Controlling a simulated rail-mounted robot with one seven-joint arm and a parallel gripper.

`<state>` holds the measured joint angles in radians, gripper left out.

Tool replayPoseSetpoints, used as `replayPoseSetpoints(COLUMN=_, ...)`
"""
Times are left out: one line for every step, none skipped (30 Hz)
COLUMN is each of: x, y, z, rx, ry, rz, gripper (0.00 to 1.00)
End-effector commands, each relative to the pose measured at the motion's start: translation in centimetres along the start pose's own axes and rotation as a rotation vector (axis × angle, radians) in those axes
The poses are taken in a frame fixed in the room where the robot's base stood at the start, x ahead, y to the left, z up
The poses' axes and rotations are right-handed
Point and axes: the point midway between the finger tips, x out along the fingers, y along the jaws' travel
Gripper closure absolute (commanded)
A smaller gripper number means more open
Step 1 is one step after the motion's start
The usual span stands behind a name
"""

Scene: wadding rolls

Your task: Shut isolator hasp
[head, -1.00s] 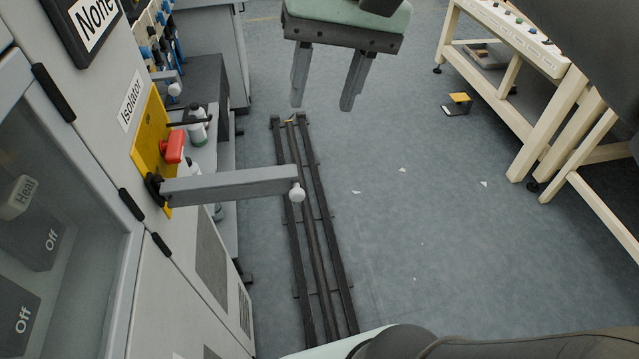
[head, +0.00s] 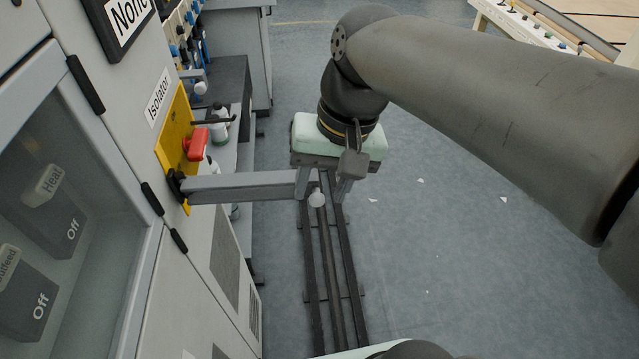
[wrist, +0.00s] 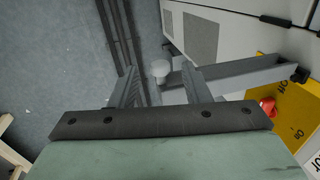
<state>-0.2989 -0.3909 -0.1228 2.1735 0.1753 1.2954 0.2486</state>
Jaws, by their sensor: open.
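The isolator hasp (head: 245,186) is a grey bar hinged at the lower end of a yellow isolator plate (head: 171,157). A red switch handle (head: 196,144) sits on the plate, uncovered. My gripper (head: 323,197) is open at the hasp's free end. In the wrist view the knob (wrist: 160,69) appears between the two fingers, and the hasp bar (wrist: 240,72) runs behind the right finger. I cannot tell whether either finger touches it.
The grey cabinet (head: 215,240) fills the left side, with a glazed door and Heat and Off labels. Dark floor rails (head: 328,270) run below my gripper.

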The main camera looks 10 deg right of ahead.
Motion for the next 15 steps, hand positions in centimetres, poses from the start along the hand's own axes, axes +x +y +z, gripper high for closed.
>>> replayPoseSetpoints(x=0.51, y=0.0, z=0.02, rx=0.0, ry=-0.001, rz=0.0, gripper=0.57)
replayPoseSetpoints(x=0.75, y=0.01, z=0.02, rx=0.0, ry=-0.001, rz=0.001, gripper=0.57)
replayPoseSetpoints(x=0.97, y=0.01, z=0.03, rx=0.0, ry=-0.001, rz=0.001, gripper=0.57)
replayPoseSetpoints(x=1.1, y=0.01, z=0.02, rx=0.0, ry=-0.001, rz=0.001, gripper=0.57)
replayPoseSetpoints(x=1.19, y=0.01, z=0.01, rx=0.0, ry=0.0, rz=0.0, gripper=0.57)
replayPoseSetpoints(x=1.27, y=0.01, z=0.0, rx=0.0, ry=0.0, rz=0.0, gripper=0.57)
replayPoseSetpoints(x=1.31, y=0.01, z=-0.01, rx=0.0, ry=0.001, rz=0.0, gripper=0.57)
replayPoseSetpoints(x=1.33, y=0.0, z=-0.01, rx=0.0, ry=0.001, rz=0.0, gripper=0.57)
replayPoseSetpoints(x=1.34, y=0.01, z=-0.01, rx=0.0, ry=0.001, rz=0.0, gripper=0.57)
replayPoseSetpoints(x=1.33, y=0.0, z=-0.01, rx=0.0, ry=0.001, rz=0.0, gripper=0.57)
replayPoseSetpoints(x=1.33, y=0.0, z=-0.01, rx=0.0, ry=0.001, rz=0.0, gripper=0.57)
replayPoseSetpoints(x=1.32, y=0.0, z=-0.01, rx=0.0, ry=0.001, rz=0.0, gripper=0.57)
replayPoseSetpoints(x=1.32, y=0.0, z=-0.01, rx=0.0, ry=0.001, rz=0.0, gripper=0.57)
replayPoseSetpoints(x=1.32, y=0.01, z=-0.01, rx=0.0, ry=0.001, rz=0.0, gripper=0.62)
replayPoseSetpoints(x=1.31, y=0.01, z=-0.01, rx=0.0, ry=0.001, rz=0.0, gripper=0.74)
